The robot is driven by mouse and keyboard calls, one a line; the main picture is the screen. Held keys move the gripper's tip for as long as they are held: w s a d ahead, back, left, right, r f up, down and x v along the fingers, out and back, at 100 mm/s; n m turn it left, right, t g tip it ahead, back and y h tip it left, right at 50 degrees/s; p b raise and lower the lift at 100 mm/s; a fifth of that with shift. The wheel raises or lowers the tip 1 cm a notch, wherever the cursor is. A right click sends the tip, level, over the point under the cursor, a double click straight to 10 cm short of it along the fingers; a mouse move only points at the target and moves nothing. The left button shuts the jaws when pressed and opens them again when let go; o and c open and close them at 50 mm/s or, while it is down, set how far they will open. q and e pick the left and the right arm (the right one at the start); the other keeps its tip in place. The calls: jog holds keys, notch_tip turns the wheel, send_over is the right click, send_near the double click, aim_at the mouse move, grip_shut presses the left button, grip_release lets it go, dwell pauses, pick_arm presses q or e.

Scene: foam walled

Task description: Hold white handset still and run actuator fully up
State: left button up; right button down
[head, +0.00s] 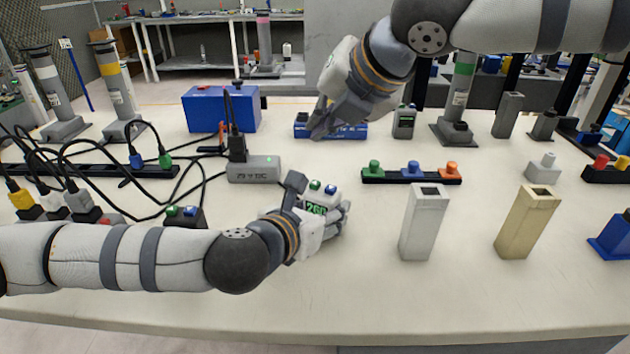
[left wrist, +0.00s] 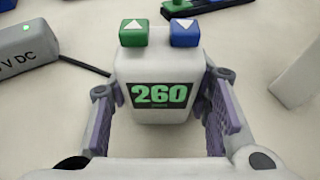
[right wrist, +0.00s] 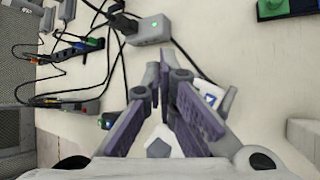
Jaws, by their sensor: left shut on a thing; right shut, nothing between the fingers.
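The white handset (head: 319,197) stands on the table with a green up-arrow button and a blue down-arrow button on top. Its display reads 260 in the left wrist view (left wrist: 160,95). My left gripper (head: 322,210) is shut on the handset, one finger on each side. My right gripper (head: 322,120) is shut and empty, up behind the handset and apart from it. In the right wrist view the handset (right wrist: 210,90) is partly hidden behind a finger. Several banded columns stand around, including a green-banded one (head: 461,88); I cannot tell which is the handset's actuator.
A grey 24 V DC box (head: 254,169) with a lit green lamp and black cables lies left of the handset. A strip of coloured buttons (head: 411,178) lies to the right, behind a white post (head: 424,225) and a beige post (head: 525,225). The table front is clear.

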aim_at(320, 182)
jog(key=shift+f, duration=3.05)
jog(key=shift+f, duration=0.15)
jog(key=shift+f, duration=0.3)
jog(key=shift+f, duration=0.5)
dwell(2.5)
jog(key=shift+r, duration=0.95)
jog(key=shift+r, duration=2.5)
